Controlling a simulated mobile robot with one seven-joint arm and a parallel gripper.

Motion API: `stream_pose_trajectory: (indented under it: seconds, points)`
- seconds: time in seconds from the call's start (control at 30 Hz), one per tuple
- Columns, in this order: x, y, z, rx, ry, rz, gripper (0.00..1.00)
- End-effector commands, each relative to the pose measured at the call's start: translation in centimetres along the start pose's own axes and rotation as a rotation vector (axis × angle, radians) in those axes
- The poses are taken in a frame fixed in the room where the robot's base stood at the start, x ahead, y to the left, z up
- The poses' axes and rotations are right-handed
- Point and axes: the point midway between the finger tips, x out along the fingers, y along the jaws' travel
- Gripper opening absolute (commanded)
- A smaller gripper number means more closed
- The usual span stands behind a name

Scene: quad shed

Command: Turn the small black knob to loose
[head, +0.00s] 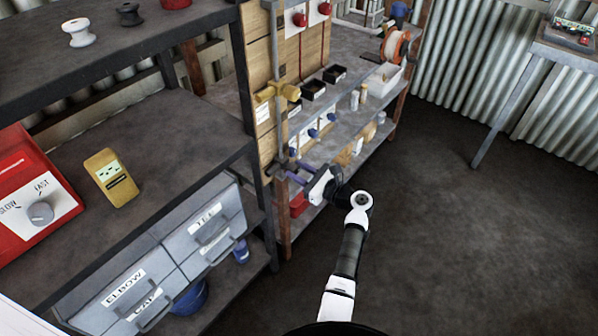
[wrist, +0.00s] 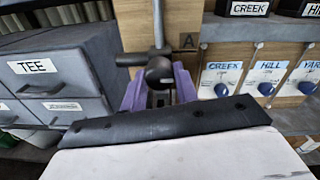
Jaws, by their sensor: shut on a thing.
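The small black knob (wrist: 160,70) is in the middle of the wrist view, at a dark clamp below an upright rod (wrist: 159,22). A short dark bar (wrist: 130,60) sticks out to its left. My gripper (wrist: 159,88) has its purple fingers on both sides of the knob, shut on it; the fingers and wrist hide its lower part. In the head view, my gripper (head: 290,171) reaches the lower end of the rod (head: 279,125), and the knob cannot be made out there. A yellow clamp fitting (head: 278,91) sits higher on that rod.
Blue valve knobs labelled CREEK (wrist: 221,90), HILL (wrist: 265,88) and YARD are close on the right. Grey drawers (wrist: 50,80) stand on the left. A red box with a SLOW–FAST dial (head: 40,212) and a yellow meter (head: 111,177) are on the bench. Floor at right is clear.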

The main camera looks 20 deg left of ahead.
Motion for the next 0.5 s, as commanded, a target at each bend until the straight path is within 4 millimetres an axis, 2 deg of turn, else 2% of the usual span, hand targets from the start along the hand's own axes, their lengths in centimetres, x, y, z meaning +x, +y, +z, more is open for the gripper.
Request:
stream_pose_trajectory:
  seconds: [0.27,0.5]
  points:
    - [-0.03,0.02,-0.22,-0.131,0.002,0.001,0.07]
    - [-0.04,0.03,-0.34,-0.341,0.009,0.001,0.07]
